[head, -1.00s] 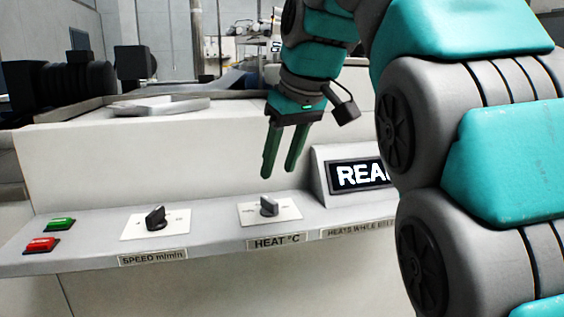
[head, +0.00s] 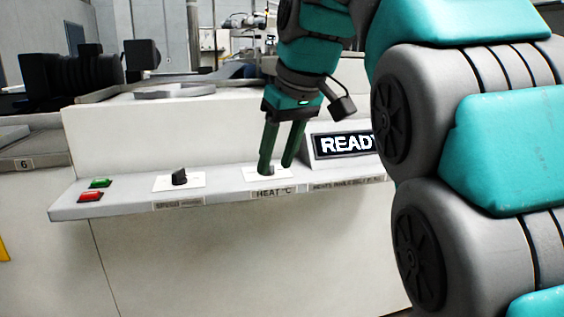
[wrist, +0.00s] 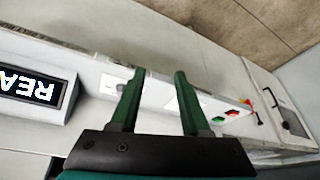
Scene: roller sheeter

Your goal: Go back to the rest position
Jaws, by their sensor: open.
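My gripper (head: 277,168) is open and empty, its two dark green fingers pointing down. In the head view it overlaps the heat dial plate (head: 250,173), and its fingers hide most of that knob. In the wrist view the fingers (wrist: 159,73) stand apart with nothing between them. I cannot tell the exact gap to the panel, but no contact shows. The speed knob (head: 179,176) sits on its white plate to the left.
A sloped display (head: 346,145) reads READY, partly behind my arm. Green (head: 100,183) and red (head: 90,197) buttons are at the shelf's left end. The machine's pale front (head: 230,255) drops below the control shelf. Dark rollers (head: 70,73) stand at the back left.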

